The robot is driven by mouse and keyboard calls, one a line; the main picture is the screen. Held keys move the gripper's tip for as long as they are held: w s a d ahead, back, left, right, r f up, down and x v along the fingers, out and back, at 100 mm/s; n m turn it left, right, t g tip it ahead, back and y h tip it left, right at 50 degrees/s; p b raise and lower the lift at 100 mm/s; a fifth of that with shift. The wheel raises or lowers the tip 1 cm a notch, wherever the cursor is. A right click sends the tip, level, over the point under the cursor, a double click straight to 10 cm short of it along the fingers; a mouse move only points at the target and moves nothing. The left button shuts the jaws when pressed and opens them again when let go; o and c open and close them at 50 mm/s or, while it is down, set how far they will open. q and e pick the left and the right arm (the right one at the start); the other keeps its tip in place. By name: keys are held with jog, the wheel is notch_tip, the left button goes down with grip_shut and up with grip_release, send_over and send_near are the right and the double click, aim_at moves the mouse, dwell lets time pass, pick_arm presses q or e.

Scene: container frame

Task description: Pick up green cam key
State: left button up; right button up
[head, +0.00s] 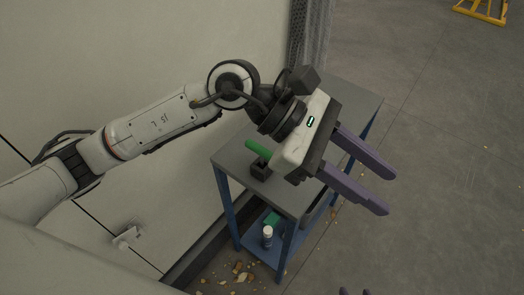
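The green cam key (257,148) looks like a green bar slanting up out of a small black holder (259,170) on the grey top of a blue-framed cart (232,160). My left gripper (385,191) reaches over the cart from the left. Its two purple fingers are spread with nothing between them, and point down and right, away from the green key. The gripper's white body is just right of the key and hides part of the cart top.
The cart's lower shelf holds a green box-like item (272,219) and a white can (267,236). Pale debris (242,271) is scattered on the floor by the cart. A pale wall stands behind it. A yellow frame (484,10) is far off; the floor at right is clear.

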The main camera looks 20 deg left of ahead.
pick_arm(q)
jog(key=w+a+f+m+t+y, duration=0.2)
jog(key=w+a+f+y, duration=0.45)
jog(key=a, duration=0.45)
jog(key=t+y, duration=0.1)
jog(key=y, duration=0.5)
send_over(261, 149)
jog(key=s, duration=0.1)
jog(key=shift+h, duration=0.25)
notch_tip(261, 149, down, 5)
jog(key=shift+w+a+r+b, duration=0.1)
jog(key=shift+a+r+b, duration=0.05)
jog(key=shift+b, duration=0.4)
jog(key=f, duration=0.1)
jog(key=f+b, duration=0.1)
jog(key=f, duration=0.1)
jog(key=w+f+b, duration=0.1)
jog(key=f, duration=0.1)
jog(key=shift+d+f, duration=0.15)
jog(key=shift+d, duration=0.1)
grip_shut()
